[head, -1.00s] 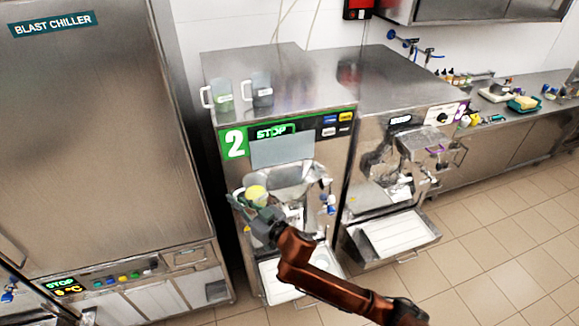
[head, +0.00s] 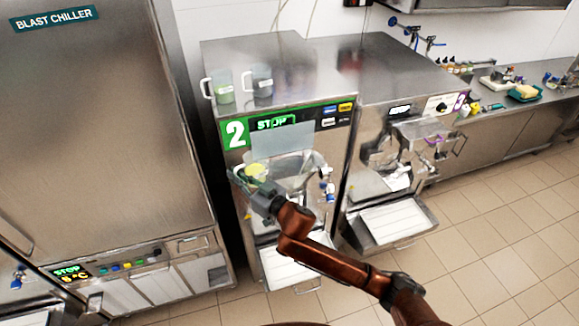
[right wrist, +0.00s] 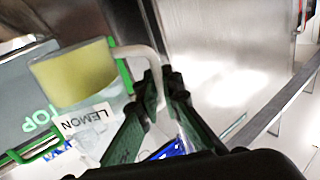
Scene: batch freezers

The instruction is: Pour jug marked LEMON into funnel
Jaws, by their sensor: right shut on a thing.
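The jug marked LEMON (right wrist: 75,75) fills the left of the right wrist view, with yellow contents and its white label (right wrist: 85,121) readable. My right gripper (right wrist: 152,90) is shut on its pale handle. In the head view the jug (head: 256,170) shows as a small yellow patch at the front of machine 2, and my right gripper (head: 257,193) is just below it. The steel funnel (head: 297,177) of machine 2 is to the right of the jug. Whether the jug touches it, I cannot tell. My left gripper is out of view.
Two other jugs, one pale green (head: 222,86) and one dark (head: 262,82), stand on top of machine 2. The blast chiller (head: 95,140) is on the left, and a second machine (head: 405,130) stands on the right. Floor at the right is clear.

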